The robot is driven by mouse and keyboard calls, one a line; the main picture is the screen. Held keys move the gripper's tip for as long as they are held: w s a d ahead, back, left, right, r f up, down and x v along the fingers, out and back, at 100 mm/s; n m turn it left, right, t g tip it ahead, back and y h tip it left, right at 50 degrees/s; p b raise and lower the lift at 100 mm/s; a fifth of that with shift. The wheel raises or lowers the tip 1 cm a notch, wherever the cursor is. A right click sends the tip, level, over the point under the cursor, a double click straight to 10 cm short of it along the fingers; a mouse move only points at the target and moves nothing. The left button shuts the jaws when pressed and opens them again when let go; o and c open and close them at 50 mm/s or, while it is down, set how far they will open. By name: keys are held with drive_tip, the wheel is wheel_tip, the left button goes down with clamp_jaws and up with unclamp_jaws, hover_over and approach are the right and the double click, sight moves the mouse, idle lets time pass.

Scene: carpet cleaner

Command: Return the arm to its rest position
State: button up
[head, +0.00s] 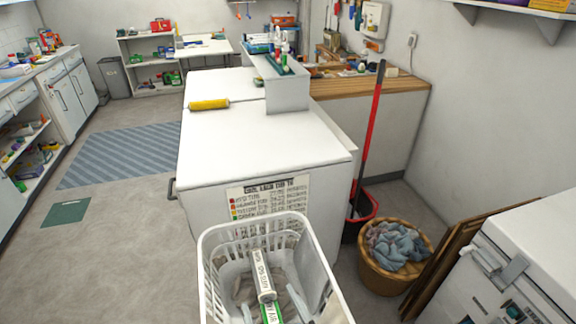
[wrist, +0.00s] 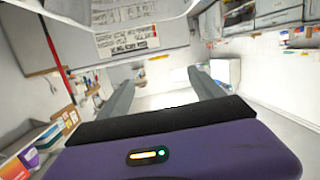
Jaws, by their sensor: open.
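My gripper (wrist: 160,92) shows in the wrist view, its two grey fingers spread apart with nothing between them. A black bar and a purple body with a small lit display sit behind the fingers. The wrist picture is upside down, with the white island and its printed sign (wrist: 127,40) at the top. I cannot make out my arm or gripper for certain in the head view.
A white basket (head: 211,262) holding tube-like items is close in front. Behind it stands a white island (head: 260,140) with a yellow roll (head: 209,104). A red-handled tool (head: 369,135) and wicker basket (head: 383,283) stand right. Floor (head: 120,235) is open left.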

drive_tip(key=s+d+f+m+h+b, duration=0.2)
drive_tip(key=s+d+h+b, duration=0.1)
drive_tip(key=s+d, duration=0.8)
drive_tip(key=s+d+f+m+h+b, duration=0.2)
drive_tip(key=s+d+b, duration=0.4)
drive_tip(key=s+d, duration=0.6)
drive_tip(key=s+m+h, duration=0.1)
drive_tip(key=s, duration=0.4)
drive_tip(key=shift+s+f, duration=0.15)
drive_tip(key=shift+f, duration=0.15)
drive_tip(key=shift+d, duration=0.1)
